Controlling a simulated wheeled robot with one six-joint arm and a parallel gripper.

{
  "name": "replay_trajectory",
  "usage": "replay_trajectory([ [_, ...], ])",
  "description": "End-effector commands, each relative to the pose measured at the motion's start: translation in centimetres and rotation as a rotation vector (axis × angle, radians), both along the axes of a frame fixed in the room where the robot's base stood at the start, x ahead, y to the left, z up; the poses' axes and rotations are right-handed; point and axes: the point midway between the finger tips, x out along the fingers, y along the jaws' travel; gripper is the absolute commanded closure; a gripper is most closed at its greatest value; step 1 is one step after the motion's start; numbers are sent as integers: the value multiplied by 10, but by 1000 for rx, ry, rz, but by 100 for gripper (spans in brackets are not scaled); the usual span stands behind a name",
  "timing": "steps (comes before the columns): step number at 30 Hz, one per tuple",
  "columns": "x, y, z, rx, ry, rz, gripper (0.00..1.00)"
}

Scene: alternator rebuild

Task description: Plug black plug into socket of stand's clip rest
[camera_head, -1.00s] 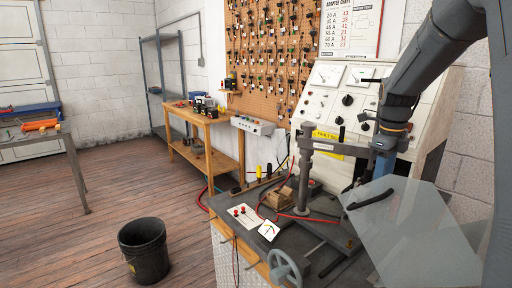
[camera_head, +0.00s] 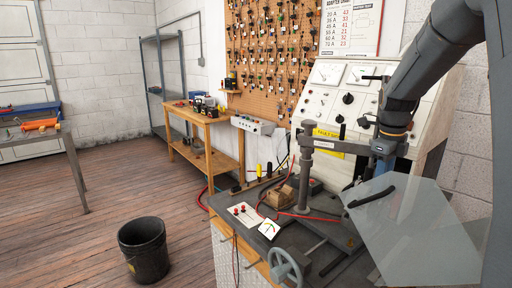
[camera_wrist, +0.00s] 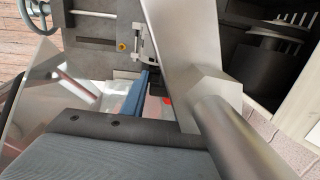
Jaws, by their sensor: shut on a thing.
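My gripper (camera_head: 384,165) points down at the right of the test bench, beside the grey stand (camera_head: 305,165) and its horizontal arm. In the wrist view a blue finger (camera_wrist: 140,96) shows beyond my grey housing. It is shut on a small dark thing (camera_wrist: 127,74), which looks like the black plug and is mostly hidden. A pale bar with a hexagonal collar (camera_wrist: 205,90) crosses close in front of the wrist camera. I cannot make out the clip rest's socket, or whether the plug touches it.
A clear shield (camera_head: 415,230) with a black handle stands close to my gripper's right. The sloped meter panel (camera_head: 345,100) rises behind it. A handwheel (camera_head: 285,265) sits at the bench's front, near red leads. A black bucket (camera_head: 144,250) stands on the open floor.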

Motion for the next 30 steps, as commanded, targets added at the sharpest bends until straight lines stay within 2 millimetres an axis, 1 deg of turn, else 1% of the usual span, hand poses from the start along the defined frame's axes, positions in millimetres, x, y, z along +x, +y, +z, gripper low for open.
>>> replay_trajectory([
  [1, -3, 0, -5, 3, 10, 0, 87],
  [4, -3, 0, -2, 2, 10, 0, 87],
  [30, -2, 2, 34, 0, 3, 1, 87],
])
